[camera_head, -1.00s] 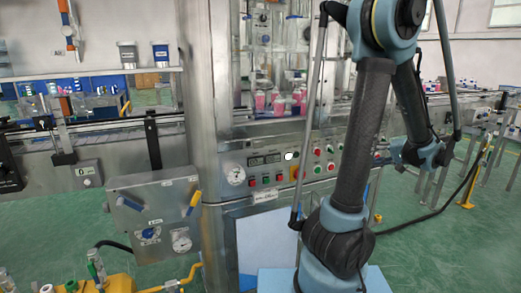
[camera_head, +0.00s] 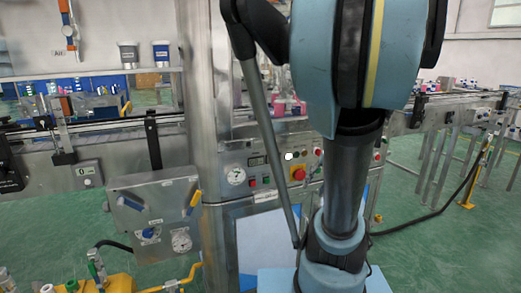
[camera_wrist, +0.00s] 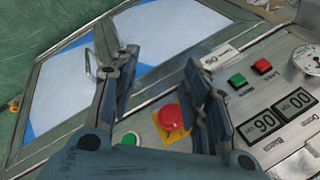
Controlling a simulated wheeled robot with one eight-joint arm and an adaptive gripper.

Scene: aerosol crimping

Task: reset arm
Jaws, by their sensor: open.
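My gripper (camera_wrist: 152,62) shows in the wrist view with its two dark fingers apart and nothing between them. It is over or in front of the machine's control panel (camera_wrist: 240,68), with a red emergency button (camera_wrist: 173,118) on a yellow base behind the gap. I cannot tell the distance to the panel. In the head view my blue and grey arm stands folded at right of centre, close to the camera. My gripper does not show there.
The machine panel (camera_head: 262,161) with gauge and buttons stands behind my arm, partly covered by it. A grey valve box (camera_head: 155,222) is at left. A conveyor (camera_head: 440,108) runs at right, and a black cable (camera_head: 425,216) hangs over open green floor.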

